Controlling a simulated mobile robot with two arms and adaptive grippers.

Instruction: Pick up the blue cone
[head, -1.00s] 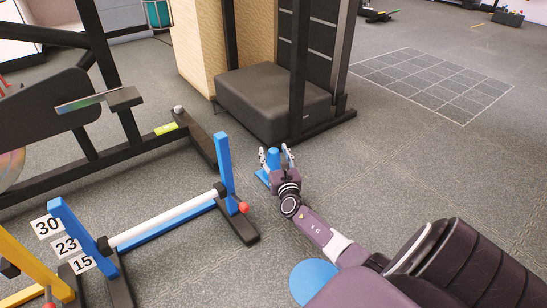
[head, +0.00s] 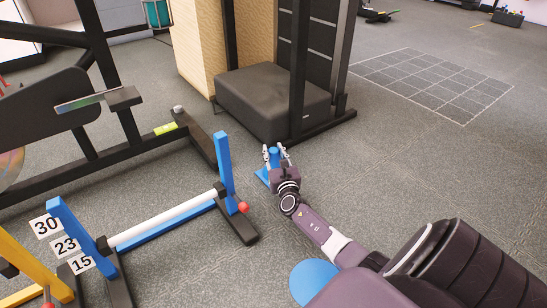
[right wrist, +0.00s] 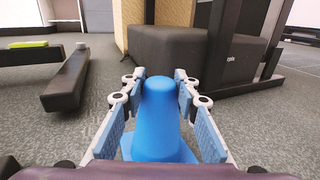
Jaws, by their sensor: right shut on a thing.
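The blue cone (head: 263,176) stands upright on the grey floor in the head view, with its square base partly hidden behind my right gripper (head: 274,155). In the right wrist view the cone (right wrist: 159,115) is in the middle, between the two fingers of my right gripper (right wrist: 160,90). The fingers are shut on the cone's upper part, one on each side. My left gripper is not in view.
A blue hurdle (head: 225,165) with a white bar (head: 165,220) stands left of the cone. A dark padded box (head: 272,100) and a black rack post (head: 299,75) are behind it. Open floor (head: 400,160) lies to the right.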

